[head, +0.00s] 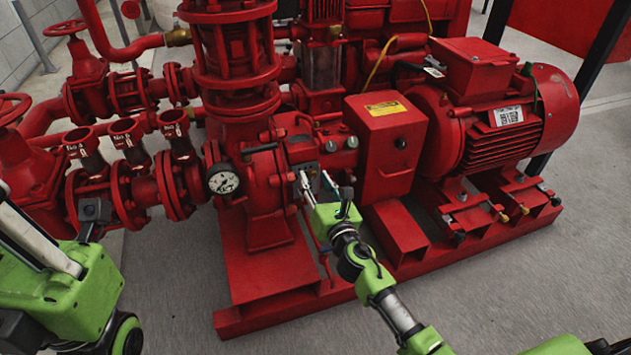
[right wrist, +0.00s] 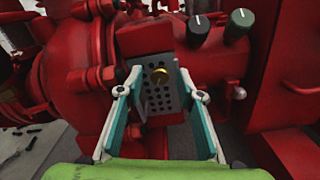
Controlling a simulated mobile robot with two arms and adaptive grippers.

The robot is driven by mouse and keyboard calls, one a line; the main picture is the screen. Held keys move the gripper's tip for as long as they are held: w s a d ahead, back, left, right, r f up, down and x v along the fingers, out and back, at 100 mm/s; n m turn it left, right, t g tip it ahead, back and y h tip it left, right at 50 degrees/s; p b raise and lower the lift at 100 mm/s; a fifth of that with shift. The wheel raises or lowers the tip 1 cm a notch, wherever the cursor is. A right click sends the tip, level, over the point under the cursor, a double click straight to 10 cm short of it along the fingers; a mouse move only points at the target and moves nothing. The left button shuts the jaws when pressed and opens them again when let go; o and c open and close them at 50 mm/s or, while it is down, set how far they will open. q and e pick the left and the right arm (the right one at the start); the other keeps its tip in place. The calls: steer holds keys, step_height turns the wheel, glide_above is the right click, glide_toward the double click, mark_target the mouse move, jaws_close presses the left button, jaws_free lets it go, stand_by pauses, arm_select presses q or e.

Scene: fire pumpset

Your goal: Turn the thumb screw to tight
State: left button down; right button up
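The thumb screw, a small brass-coloured knob (right wrist: 159,77), sits at the upper part of a grey perforated plate (right wrist: 158,100) on the red pump in the right wrist view. My right gripper (right wrist: 160,76) is open, with one finger on each side of the knob and a visible gap to both. In the head view my right gripper (head: 315,176) is at the front of the pump, below and left of the red control box; the knob cannot be made out there. My left arm (head: 75,295) shows at the lower left, but I cannot make out its gripper.
Two dial knobs, one black (right wrist: 198,30) and one dark green (right wrist: 238,27), sit above right of the plate. The red box (head: 387,140) stands right of my gripper, a pressure gauge (head: 223,179) left. The floor (head: 520,300) in front is clear.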

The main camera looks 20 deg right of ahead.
jaws_close()
